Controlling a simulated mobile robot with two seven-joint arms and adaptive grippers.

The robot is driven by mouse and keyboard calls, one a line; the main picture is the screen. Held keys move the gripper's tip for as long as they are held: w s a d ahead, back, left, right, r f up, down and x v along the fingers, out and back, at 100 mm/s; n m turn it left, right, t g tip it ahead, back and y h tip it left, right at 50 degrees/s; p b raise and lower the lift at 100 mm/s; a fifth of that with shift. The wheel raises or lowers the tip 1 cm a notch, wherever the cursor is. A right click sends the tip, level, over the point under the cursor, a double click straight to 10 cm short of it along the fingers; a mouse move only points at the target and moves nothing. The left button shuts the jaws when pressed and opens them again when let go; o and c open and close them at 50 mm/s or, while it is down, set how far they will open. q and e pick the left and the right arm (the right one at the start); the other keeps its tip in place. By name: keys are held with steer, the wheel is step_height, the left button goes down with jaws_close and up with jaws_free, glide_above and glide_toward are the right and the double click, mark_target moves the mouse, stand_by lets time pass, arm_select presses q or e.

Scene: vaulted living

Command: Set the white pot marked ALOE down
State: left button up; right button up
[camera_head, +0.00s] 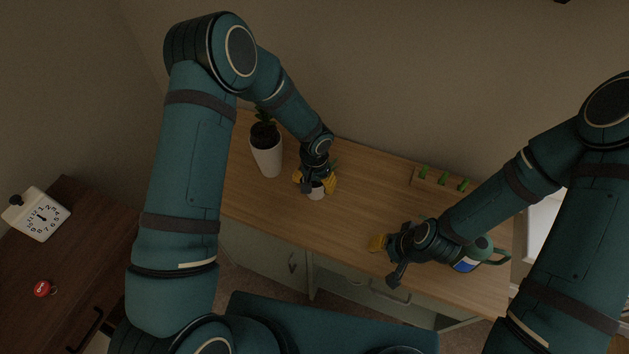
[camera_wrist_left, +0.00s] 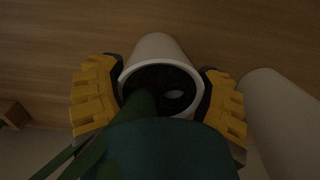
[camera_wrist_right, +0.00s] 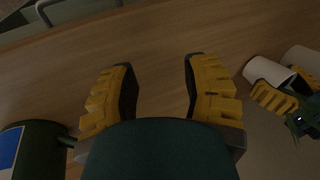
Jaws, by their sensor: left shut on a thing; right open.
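A small white pot (camera_head: 316,193) with dark soil and a green plant is between the yellow fingers of my left gripper (camera_head: 315,182). In the left wrist view the left gripper (camera_wrist_left: 161,90) is shut on the sides of this pot (camera_wrist_left: 157,47). It is over the wooden tabletop (camera_head: 350,215); I cannot tell whether its base touches the wood. No ALOE marking is readable. My right gripper (camera_head: 386,259) is open and empty above the table's front part; the right wrist view also shows its spread fingers (camera_wrist_right: 158,80).
A taller white pot (camera_head: 267,160) with a plant stands left of the left gripper. A wooden rack (camera_head: 425,181) with green pieces is at the back right. A green can (camera_head: 484,246) with a blue label is beside the right gripper. The tabletop's middle is clear.

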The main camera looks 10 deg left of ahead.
arm_select(q)
steer(key=shift+f, duration=0.2)
steer(key=o, duration=1.3)
steer(key=shift+c, duration=0.2)
step_height(320, 180, up, 12)
